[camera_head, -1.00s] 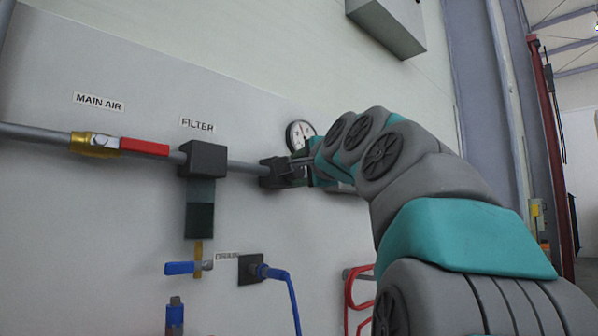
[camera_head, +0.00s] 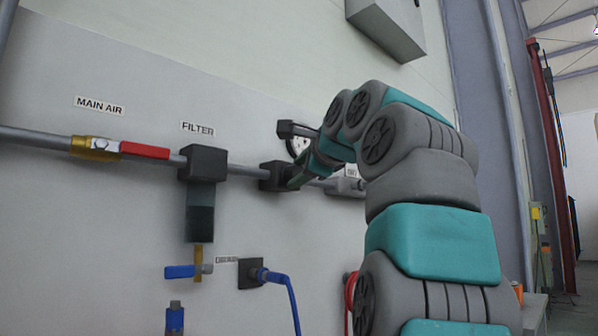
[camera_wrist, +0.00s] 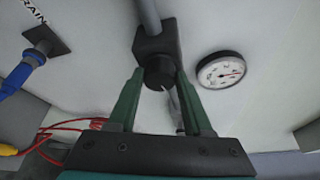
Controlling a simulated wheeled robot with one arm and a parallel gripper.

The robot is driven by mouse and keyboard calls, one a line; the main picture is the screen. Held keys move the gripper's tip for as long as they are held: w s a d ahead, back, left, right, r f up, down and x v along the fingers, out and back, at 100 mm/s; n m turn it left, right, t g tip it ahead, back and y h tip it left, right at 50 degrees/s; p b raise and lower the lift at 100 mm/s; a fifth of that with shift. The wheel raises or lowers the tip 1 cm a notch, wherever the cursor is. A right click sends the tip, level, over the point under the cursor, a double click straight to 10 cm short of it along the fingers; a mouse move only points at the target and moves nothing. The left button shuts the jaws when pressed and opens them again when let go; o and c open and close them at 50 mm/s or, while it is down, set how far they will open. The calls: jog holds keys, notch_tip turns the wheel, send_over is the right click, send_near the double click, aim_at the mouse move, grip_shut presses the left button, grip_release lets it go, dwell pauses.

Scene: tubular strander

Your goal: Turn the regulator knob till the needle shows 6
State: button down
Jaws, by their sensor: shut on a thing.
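The regulator is a dark block on the grey pipe (camera_head: 272,178); it also shows in the wrist view (camera_wrist: 157,41). Its round black knob (camera_wrist: 159,73) faces the wrist camera and has a pale mark on it. My gripper (camera_wrist: 160,80) has its two green fingers on either side of the knob and is shut on it. In the head view the fingers and knob are mostly hidden by my wrist. The white round gauge (camera_wrist: 221,71) is beside the regulator; its needle points roughly right in the wrist view, but its numbers are too small to read. My wrist partly covers the gauge (camera_head: 297,146) in the head view.
On the same pipe are the filter (camera_head: 203,163) and the main air valve with a red lever (camera_head: 145,150). Below are a blue-handled drain valve (camera_head: 180,271) and a blue hose (camera_head: 290,290). Red cables (camera_wrist: 75,127) hang near my gripper. A grey box (camera_head: 388,28) is on the wall above.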

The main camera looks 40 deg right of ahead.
jog(key=shift+f+m, duration=0.1)
jog(key=shift+m, duration=0.2)
dwell(0.4)
jog(key=shift+c, duration=1.6)
grip_release()
jog(key=v, duration=0.7)
jog(key=shift+s, duration=0.4)
dwell(1.2)
